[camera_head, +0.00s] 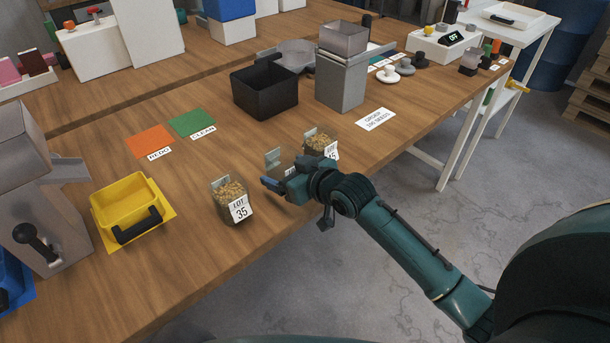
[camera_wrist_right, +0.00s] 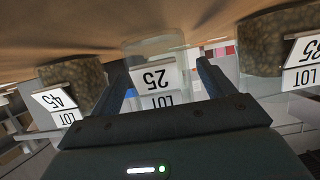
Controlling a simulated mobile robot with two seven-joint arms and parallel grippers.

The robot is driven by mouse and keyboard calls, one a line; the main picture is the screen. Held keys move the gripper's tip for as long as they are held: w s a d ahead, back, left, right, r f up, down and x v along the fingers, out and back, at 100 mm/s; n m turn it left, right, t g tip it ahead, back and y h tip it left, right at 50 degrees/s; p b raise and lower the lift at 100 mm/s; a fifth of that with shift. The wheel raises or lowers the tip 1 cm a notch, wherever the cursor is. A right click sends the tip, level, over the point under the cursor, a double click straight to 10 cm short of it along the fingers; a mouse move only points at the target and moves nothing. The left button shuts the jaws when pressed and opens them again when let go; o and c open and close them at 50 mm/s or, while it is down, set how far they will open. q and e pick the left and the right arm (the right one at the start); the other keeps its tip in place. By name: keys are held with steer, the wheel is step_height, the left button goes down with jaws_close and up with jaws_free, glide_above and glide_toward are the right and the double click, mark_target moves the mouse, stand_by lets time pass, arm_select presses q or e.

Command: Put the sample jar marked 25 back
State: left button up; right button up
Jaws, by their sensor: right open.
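The glass sample jar marked 25 (camera_head: 275,158) stands on the wooden table, mostly behind my right gripper (camera_head: 283,172) in the head view. In the right wrist view, which is upside down, the jar marked 25 (camera_wrist_right: 155,48) looks clear and without grain, and its white label faces the camera. My right gripper (camera_wrist_right: 162,68) is open, with one finger on either side of this jar. I cannot tell whether the fingers touch the glass. My left gripper is not in view.
Grain-filled jars marked 35 (camera_head: 231,203) and 45 (camera_head: 321,143) stand close on either side. A yellow tray (camera_head: 127,200), REDO mat (camera_head: 150,141), CLEAN mat (camera_head: 192,123), black bin (camera_head: 266,88) and grey machine (camera_head: 341,83) are farther off. Bare table lies between mats and jars.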

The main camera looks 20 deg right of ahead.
steer(key=v, duration=1)
steer(key=s+a+f, duration=0.3)
steer(key=s+f, duration=0.4)
steer(key=s+a+f+g, duration=0.1)
steer(key=s+a+f, duration=0.2)
steer(key=s+f, duration=0.5)
steer(key=shift+a+m+g+h, duration=0.3)
steer(key=shift+s+f, duration=0.1)
